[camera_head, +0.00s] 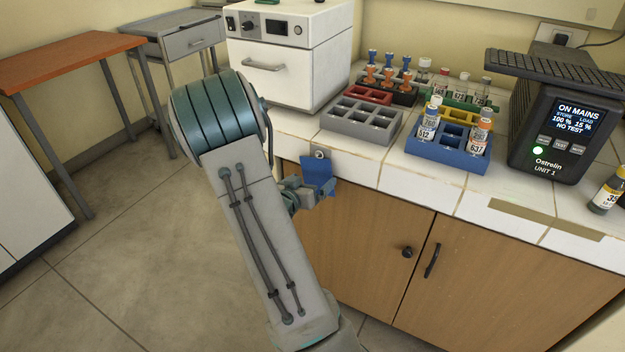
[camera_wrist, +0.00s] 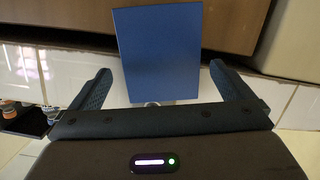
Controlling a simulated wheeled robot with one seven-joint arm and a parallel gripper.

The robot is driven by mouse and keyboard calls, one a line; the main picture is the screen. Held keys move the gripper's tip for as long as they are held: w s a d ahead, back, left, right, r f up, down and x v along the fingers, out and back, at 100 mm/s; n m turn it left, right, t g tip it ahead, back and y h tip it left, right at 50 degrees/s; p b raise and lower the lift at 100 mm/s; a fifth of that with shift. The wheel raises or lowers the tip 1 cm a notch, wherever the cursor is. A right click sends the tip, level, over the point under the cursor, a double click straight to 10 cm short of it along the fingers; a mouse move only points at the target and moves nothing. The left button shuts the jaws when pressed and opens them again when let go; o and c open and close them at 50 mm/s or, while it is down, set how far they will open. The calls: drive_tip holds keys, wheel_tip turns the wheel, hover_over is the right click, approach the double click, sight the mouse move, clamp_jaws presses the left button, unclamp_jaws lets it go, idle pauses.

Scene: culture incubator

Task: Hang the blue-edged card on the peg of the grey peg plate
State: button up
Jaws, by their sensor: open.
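The blue card (camera_head: 318,174) is upright at the front edge of the tiled counter, just below the grey peg plate (camera_head: 320,152). In the wrist view the card (camera_wrist: 158,50) shows its flat blue face, with a small grey round part, probably the peg, at its lower picture edge. The card appears to hang there, but the hole around the peg is hidden. My gripper (camera_wrist: 160,76) is open, with one finger on each side of the card and a visible gap to each. In the head view my arm partly hides the gripper (camera_head: 303,197).
A grey rack (camera_head: 362,122) and a blue rack (camera_head: 449,154) with vials stand on the counter above. A white box-shaped device (camera_head: 287,60) is at the back, and a black unit (camera_head: 556,120) at right. Wooden cabinet doors (camera_head: 375,225) lie below the card. Floor at left is clear.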

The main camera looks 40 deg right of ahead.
drive_tip(key=p+v, duration=0.1)
drive_tip(key=v, duration=1.1)
drive_tip(key=w+a+r+n+t+y+p, duration=0.2)
drive_tip(key=a+r+n+y+p, duration=0.15)
drive_tip(key=a+r+y, duration=0.35)
drive_tip(key=w+a+r+n+t+y+p, duration=0.1)
drive_tip(key=w+a+r+n+y+p, duration=0.1)
drive_tip(key=a+r+y+p, duration=0.5)
drive_tip(key=s+a+r+n+g+p, duration=0.1)
drive_tip(key=s+a+r+n+g, duration=0.1)
drive_tip(key=s, duration=0.7)
drive_tip(key=s+a+r+n+g+p, duration=0.1)
drive_tip(key=s+a+r+n+g, duration=0.1)
drive_tip(key=s+r, duration=0.5)
drive_tip(key=shift+s+r+n+g+p, duration=0.15)
drive_tip(key=shift+s+n+g+p, duration=0.3)
drive_tip(key=shift+s+g, duration=0.7)
drive_tip(key=shift+a, duration=0.15)
